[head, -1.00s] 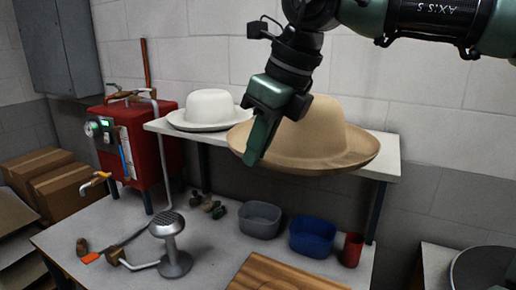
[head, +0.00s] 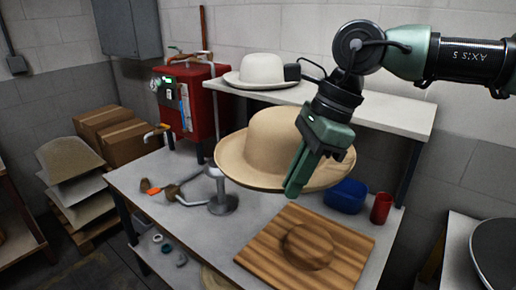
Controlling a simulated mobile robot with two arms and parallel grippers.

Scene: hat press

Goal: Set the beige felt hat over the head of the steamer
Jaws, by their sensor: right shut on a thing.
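The beige felt hat (head: 262,142) is held in the air above the worktable, crown up, with its brim slightly tilted. My right gripper (head: 296,184) is shut on the right front part of its brim. The steamer (head: 222,205) stands on the table below the hat's left side, with its round metal base and stem showing. Its perforated head is largely hidden behind the hat's brim. The hat appears above and to the right of the steamer, and I cannot tell the exact gap. My left gripper is not in view.
A white hat (head: 262,70) sits on the raised shelf (head: 385,108). A red boiler (head: 200,100) stands at the back left. A wooden board (head: 345,245) with a round block lies at the table's front. A blue bin (head: 345,196) and red cup (head: 381,208) stand to the right.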

